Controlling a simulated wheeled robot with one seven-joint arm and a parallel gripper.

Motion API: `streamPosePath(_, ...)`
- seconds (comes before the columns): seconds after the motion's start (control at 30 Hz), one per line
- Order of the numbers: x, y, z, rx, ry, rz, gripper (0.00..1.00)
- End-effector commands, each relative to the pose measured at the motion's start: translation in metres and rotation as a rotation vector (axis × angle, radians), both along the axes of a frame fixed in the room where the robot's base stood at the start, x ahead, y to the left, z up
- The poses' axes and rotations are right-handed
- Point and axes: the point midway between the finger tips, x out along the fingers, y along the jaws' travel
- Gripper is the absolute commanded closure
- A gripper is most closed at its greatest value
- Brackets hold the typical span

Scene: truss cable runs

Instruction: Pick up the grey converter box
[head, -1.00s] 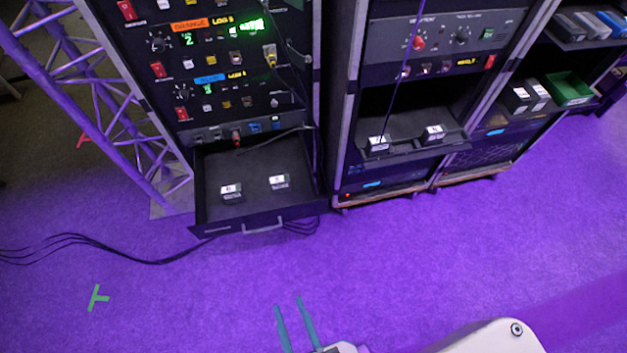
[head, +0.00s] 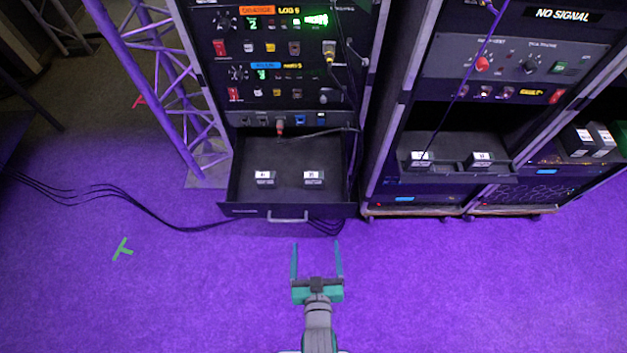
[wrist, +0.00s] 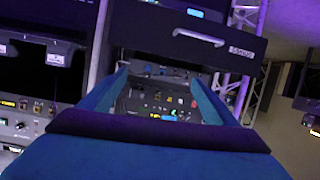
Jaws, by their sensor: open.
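Two small dark boxes with white labels lie in the open drawer (head: 240,195) of the left rack: a left box (head: 265,178) and a right box (head: 314,179). Two similar boxes sit on the shelf of the middle rack, a left one (head: 419,160) and a right one (head: 480,161). I cannot tell from colour or label which is the grey converter box. My gripper (head: 316,246) is open and empty, its teal fingers pointing at the drawer front, apart from it.
The drawer handle (head: 288,218) juts toward me. A purple truss (head: 165,90) stands left of the rack. Black cables (head: 110,190) run over the floor on the left. A purple cable (head: 470,70) hangs before the middle rack. The purple floor around my gripper is clear.

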Motion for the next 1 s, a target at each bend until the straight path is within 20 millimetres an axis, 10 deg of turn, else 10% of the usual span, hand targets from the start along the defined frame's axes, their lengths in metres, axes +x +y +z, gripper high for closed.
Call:
streamPosePath(0.5, 0.186, 0.013, -0.03, -0.007, 0.073, -0.015, 0.17)
streamPosePath(1.0, 0.245, 0.009, -0.067, 0.059, 0.172, -0.056, 0.17)
